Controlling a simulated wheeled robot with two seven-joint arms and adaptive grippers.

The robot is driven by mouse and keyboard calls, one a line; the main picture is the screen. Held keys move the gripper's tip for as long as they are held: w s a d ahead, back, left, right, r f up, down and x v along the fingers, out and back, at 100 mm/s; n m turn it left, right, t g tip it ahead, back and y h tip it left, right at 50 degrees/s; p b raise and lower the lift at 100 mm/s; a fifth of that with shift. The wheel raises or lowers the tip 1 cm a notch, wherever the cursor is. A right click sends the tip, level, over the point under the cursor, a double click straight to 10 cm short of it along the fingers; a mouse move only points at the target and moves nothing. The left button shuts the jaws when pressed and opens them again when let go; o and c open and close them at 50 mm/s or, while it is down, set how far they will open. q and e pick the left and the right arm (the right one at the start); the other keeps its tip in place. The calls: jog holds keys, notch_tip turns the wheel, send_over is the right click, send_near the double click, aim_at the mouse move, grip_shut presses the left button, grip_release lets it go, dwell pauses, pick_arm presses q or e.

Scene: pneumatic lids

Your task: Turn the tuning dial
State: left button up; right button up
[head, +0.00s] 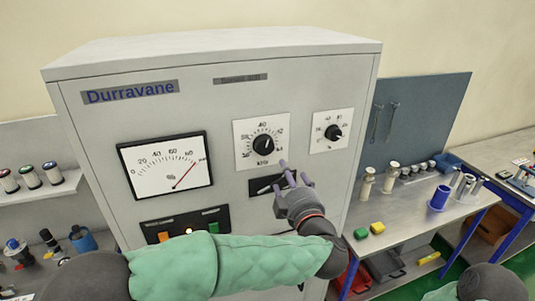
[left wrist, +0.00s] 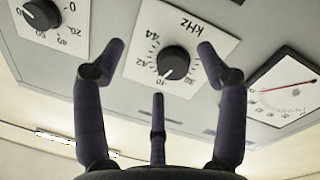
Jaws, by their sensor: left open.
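The tuning dial (head: 263,145) is a black knob on a white plate marked kHz, on the front of a grey cabinet. It also shows in the left wrist view (left wrist: 173,62), between my outer fingertips in the picture. My left gripper (head: 285,178) has three dark fingers spread open and empty. In the head view it is just below and right of the dial. No finger visibly touches the knob. My right gripper is out of view.
A smaller knob (head: 333,132) is right of the dial. A percent meter (head: 166,167) is to its left. Orange and green switches (head: 213,227) sit lower, partly behind my arm. A bench (head: 400,215) with a blue cup (head: 439,198) stands at right.

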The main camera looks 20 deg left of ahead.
aim_at(266, 149)
pick_arm(q)
jog(key=s+a+r+n+y, duration=0.1)
jog(key=s+r+n+y, duration=0.1)
jog(key=s+r+n, duration=0.15)
jog(key=shift+m+g, duration=0.35)
jog(key=shift+g, duration=0.05)
jog(key=x, duration=0.7)
jog(key=p+x, duration=0.1)
jog(key=x, duration=0.2)
jog(key=shift+w+a+r, duration=0.15)
jog(key=shift+w+r, duration=0.1)
jog(key=shift+r, duration=0.05)
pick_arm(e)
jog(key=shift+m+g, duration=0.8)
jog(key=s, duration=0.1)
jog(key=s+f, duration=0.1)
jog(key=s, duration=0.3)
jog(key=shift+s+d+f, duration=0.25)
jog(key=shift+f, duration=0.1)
pick_arm(q)
jog(key=c, duration=1.2)
